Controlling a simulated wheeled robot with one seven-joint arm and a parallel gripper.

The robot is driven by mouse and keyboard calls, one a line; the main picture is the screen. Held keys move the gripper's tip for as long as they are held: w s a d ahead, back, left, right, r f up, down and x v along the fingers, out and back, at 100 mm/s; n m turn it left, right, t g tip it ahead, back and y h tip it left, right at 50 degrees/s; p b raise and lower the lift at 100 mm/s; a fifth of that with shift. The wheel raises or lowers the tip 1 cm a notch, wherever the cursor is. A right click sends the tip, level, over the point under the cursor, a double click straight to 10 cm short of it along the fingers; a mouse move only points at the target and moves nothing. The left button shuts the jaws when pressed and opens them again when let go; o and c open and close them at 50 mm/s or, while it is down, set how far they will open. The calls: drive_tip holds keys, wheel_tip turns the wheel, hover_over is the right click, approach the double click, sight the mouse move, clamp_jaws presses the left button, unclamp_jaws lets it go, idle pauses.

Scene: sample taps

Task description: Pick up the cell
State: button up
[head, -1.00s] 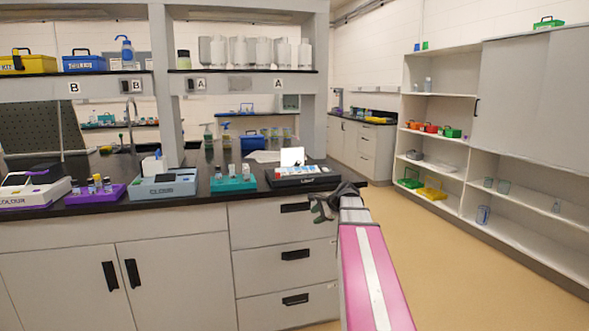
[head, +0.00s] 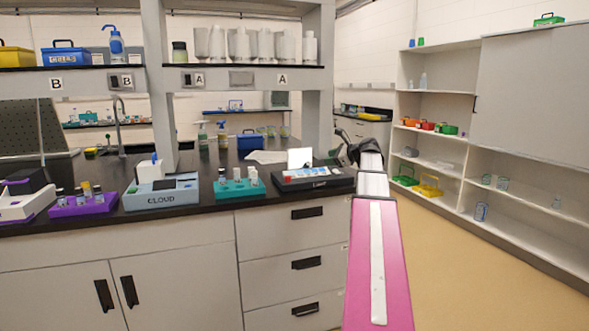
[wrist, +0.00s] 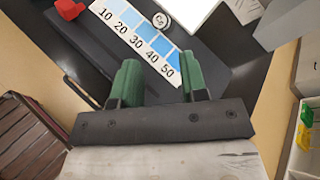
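I cannot tell for sure which item is the cell. A small round piece with dark lettering on top (wrist: 161,20) stands by the numbered strip (wrist: 140,42) of a dark device in the wrist view. The black device lettered "LIGHT" (head: 318,184) is at the counter's right end in the head view. Small vials stand in the teal rack (head: 238,188) and purple rack (head: 84,205). My gripper (wrist: 160,66) has two green fingers spread apart with nothing between them, over the device's edge. In the head view my arm mostly hides it.
A grey-blue device lettered "CLOUD" (head: 161,195) stands between the racks. A blue box lettered "CELLS" (head: 64,57) is on the upper shelf. A white upright panel (head: 300,157) rises behind the light device. Open floor (head: 440,260) lies right of the counter, before white shelving (head: 432,93).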

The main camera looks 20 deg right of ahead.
sight(308, 163)
drive_tip(key=shift+w+a, duration=0.25)
drive_tip(key=shift+w, duration=0.25)
drive_tip(key=x, duration=0.4)
drive_tip(key=shift+w+f, duration=0.15)
drive_tip(key=shift+w, duration=0.05)
drive_tip(key=shift+f+x, duration=0.15)
drive_tip(key=shift+x, duration=1.25)
drive_tip(key=shift+f+x, duration=0.15)
drive_tip(key=shift+x, duration=1.25)
drive_tip(key=shift+s, duration=0.15)
drive_tip(key=c, duration=0.6)
drive_tip(key=shift+r, duration=0.1)
